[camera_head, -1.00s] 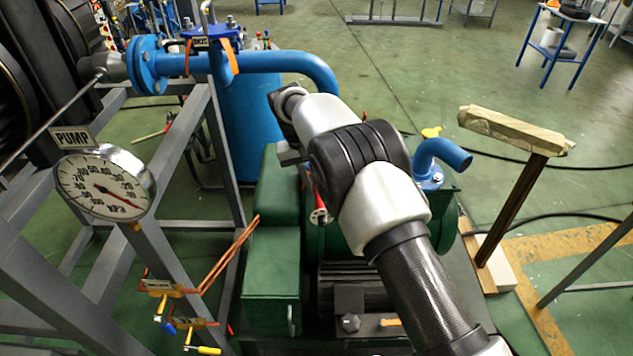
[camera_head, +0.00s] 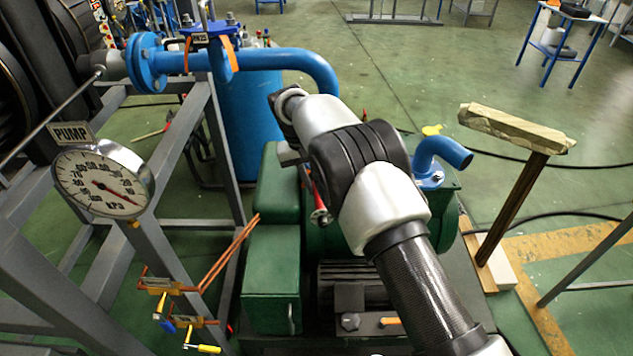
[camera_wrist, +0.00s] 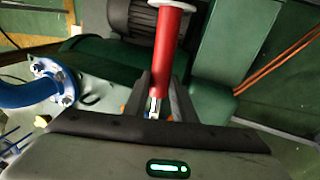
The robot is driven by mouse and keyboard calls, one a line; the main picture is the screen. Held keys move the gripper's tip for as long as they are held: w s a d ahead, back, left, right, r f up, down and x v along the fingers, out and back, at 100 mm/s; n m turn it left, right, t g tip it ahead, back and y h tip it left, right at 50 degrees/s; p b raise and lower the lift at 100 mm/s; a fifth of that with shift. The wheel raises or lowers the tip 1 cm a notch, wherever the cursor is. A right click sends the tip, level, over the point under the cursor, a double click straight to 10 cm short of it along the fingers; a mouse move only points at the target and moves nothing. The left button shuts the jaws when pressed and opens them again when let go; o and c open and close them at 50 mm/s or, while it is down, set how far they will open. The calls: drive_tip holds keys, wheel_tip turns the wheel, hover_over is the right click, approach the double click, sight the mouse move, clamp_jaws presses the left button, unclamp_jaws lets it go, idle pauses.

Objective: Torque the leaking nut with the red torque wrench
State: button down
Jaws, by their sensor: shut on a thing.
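The red torque wrench (camera_wrist: 170,40) stands out from between the fingers of my gripper (camera_wrist: 160,100) in the wrist view. My gripper is shut on it. In the head view the wrench (camera_head: 319,198) hangs beside my arm's dark joint, with its round end over the green pump housing. My arm hides most of the gripper there. A blue flange with several nuts (camera_wrist: 52,82) shows at the left of the wrist view, apart from the red handle. I cannot tell which nut leaks. The wrench's working head is not clearly seen.
Green pump housing (camera_head: 272,260) lies below the wrench. A blue pipe (camera_head: 285,61) and grey frame (camera_head: 222,150) stand to the left, with a pressure gauge (camera_head: 100,184). A wooden-topped post (camera_head: 512,190) stands to the right. Open floor lies behind.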

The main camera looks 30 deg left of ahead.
drive_tip(key=shift+a+b+x, duration=0.2)
drive_tip(key=shift+b+x, duration=0.45)
drive_tip(key=shift+x, duration=0.4)
drive_tip(key=shift+f, duration=0.1)
idle(0.4)
drive_tip(key=shift+w+d+f+n+t+y, duration=0.15)
drive_tip(key=shift+w+d+n+y, duration=0.3)
drive_tip(key=shift+w+d+n, duration=1.45)
drive_tip(key=shift+w+d+r+n+t+y, duration=0.2)
drive_tip(key=shift+w+d+n+y, duration=0.55)
drive_tip(key=shift+w+n, duration=2.15)
drive_tip(key=shift+w+d+f+n+t+y, duration=0.25)
drive_tip(key=shift+w+d+n, duration=1.3)
drive_tip(key=shift+w, duration=1.7)
drive_tip(key=shift+r, duration=0.1)
drive_tip(key=shift+s+m+h, duration=0.35)
drive_tip(key=shift+s+m, duration=0.8)
drive_tip(key=shift+s, duration=0.45)
